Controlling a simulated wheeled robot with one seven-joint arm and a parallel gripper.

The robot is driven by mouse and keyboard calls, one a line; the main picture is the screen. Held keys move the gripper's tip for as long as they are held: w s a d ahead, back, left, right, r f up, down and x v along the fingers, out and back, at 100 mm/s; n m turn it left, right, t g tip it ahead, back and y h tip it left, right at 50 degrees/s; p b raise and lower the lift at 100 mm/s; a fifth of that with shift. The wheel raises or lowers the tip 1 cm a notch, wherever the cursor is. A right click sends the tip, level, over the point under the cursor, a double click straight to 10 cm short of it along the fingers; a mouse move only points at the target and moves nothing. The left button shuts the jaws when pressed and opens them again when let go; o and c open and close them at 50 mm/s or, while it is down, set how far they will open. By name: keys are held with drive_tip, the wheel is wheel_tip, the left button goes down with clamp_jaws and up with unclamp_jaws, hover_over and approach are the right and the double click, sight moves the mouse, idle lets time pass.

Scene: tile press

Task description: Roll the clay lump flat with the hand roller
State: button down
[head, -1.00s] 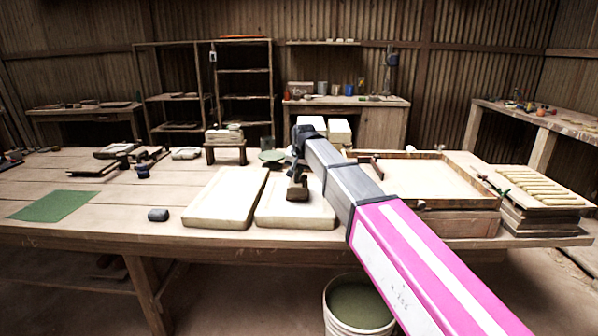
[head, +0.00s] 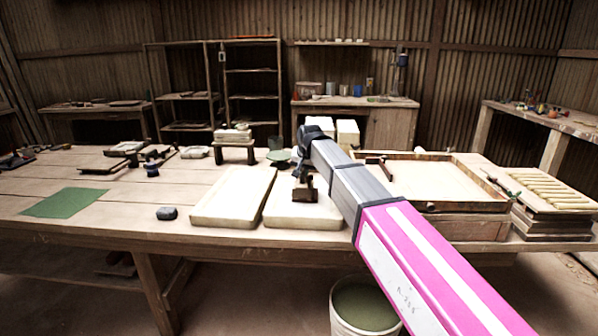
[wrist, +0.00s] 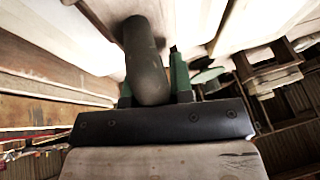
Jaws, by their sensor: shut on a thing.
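My gripper (head: 302,177) points down over the right-hand pale slab (head: 285,217). In the wrist view, its green fingers (wrist: 152,78) are shut on a smooth dark grey-brown cylinder, which looks like the hand roller's handle (wrist: 143,50). In the head view, a brown piece (head: 304,193) shows right under the gripper, low over or on the slab. It seems to be part of the roller; I cannot tell whether it touches. A small grey lump (head: 167,213) lies on the table left of the slabs. I cannot tell whether it is the clay; clay under the roller would be hidden.
A second pale slab (head: 232,198) lies to the left. A shallow wooden tray (head: 490,203) and a stack with pale rods (head: 550,190) stand to the right. A green mat (head: 65,203) lies at the left. A bucket (head: 362,305) stands below the table's front edge.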

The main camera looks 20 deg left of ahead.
drive_tip(key=shift+w+d+f, duration=0.1)
drive_tip(key=shift+w+d, duration=0.05)
drive_tip(key=shift+d, duration=0.45)
drive_tip(key=shift+w+d+f, duration=0.15)
drive_tip(key=shift+w+d, duration=0.05)
drive_tip(key=shift+d, duration=0.45)
drive_tip(key=shift+w+d+f, duration=0.1)
drive_tip(key=shift+w+d, duration=0.05)
drive_tip(key=shift+d, duration=0.45)
wheel_tip(320, 180, up, 7)
drive_tip(key=shift+a+r, duration=0.1)
